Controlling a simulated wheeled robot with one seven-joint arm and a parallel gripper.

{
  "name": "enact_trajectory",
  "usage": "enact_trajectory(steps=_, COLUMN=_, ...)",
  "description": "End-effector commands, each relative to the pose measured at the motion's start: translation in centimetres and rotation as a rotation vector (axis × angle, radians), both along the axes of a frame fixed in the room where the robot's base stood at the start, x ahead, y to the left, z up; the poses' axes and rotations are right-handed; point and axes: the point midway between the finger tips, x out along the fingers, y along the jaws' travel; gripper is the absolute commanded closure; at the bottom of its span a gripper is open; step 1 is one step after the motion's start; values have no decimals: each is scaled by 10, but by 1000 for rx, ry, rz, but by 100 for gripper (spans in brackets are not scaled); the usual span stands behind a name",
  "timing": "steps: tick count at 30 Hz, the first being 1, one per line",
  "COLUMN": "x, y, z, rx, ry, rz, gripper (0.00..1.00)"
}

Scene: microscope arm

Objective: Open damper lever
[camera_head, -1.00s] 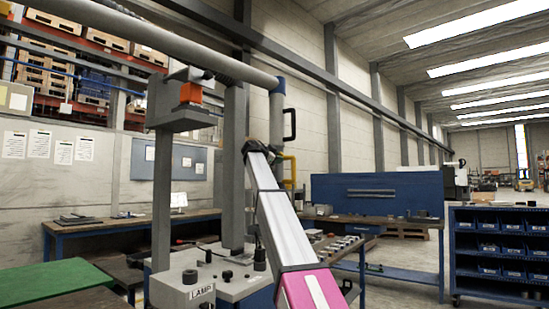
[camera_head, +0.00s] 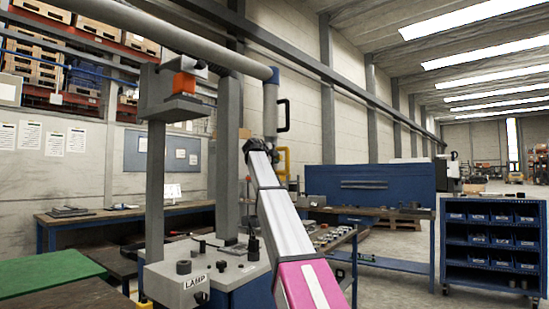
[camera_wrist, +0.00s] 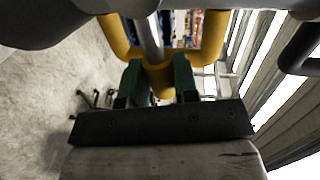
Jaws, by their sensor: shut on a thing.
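A yellow loop handle (camera_head: 288,162) shows at the lower end of the upright cylinder (camera_head: 270,108) that hangs from the long grey boom (camera_head: 190,46). In the wrist view the yellow handle (camera_wrist: 211,40) is close up, and my gripper (camera_wrist: 157,84) has its green fingers on both sides of its middle part. The gripper is shut on it. A black handle (camera_head: 284,116) sits higher on the cylinder. No label shows which part is the damper lever.
A grey post with an orange block (camera_head: 184,83) stands at the left. Below is a console with knobs and a box marked LAMP (camera_head: 180,285).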

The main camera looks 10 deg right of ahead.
Motion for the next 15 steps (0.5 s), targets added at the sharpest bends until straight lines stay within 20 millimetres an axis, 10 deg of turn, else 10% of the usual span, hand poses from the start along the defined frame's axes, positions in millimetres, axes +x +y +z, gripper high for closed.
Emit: enact_trajectory(steps=15, x=0, y=0, z=-3, rx=25, ry=-22, rz=0, gripper=100)
